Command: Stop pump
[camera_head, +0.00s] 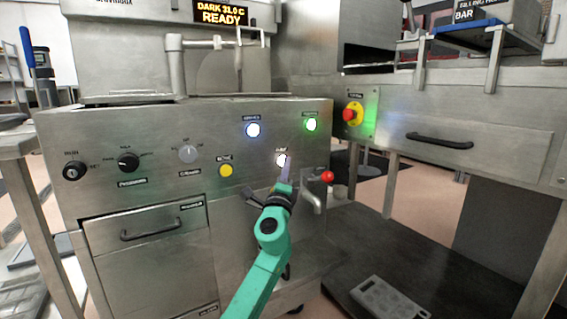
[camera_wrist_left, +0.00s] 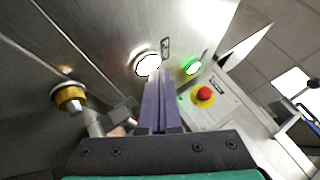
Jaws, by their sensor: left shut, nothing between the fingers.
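A round white lit button (camera_head: 281,160) with a small label above it, too blurred to read surely, sits on the right part of the steel machine panel. It also shows in the left wrist view (camera_wrist_left: 147,64), just beyond my fingertips. My left gripper (camera_head: 285,170) is shut and empty, with its purple fingers pointing at this button. In the left wrist view the fingers (camera_wrist_left: 161,90) lie together, their tips at the button's lower edge. I cannot tell whether they touch it. My right gripper is not in view.
Near it are a blue-white lit button (camera_head: 252,130), a green lit button (camera_head: 311,124), a yellow button (camera_head: 226,170) and a red-knobbed lever (camera_head: 327,176). A red emergency stop (camera_head: 352,113) is farther right. Black knobs are at left. The display (camera_head: 220,12) reads READY.

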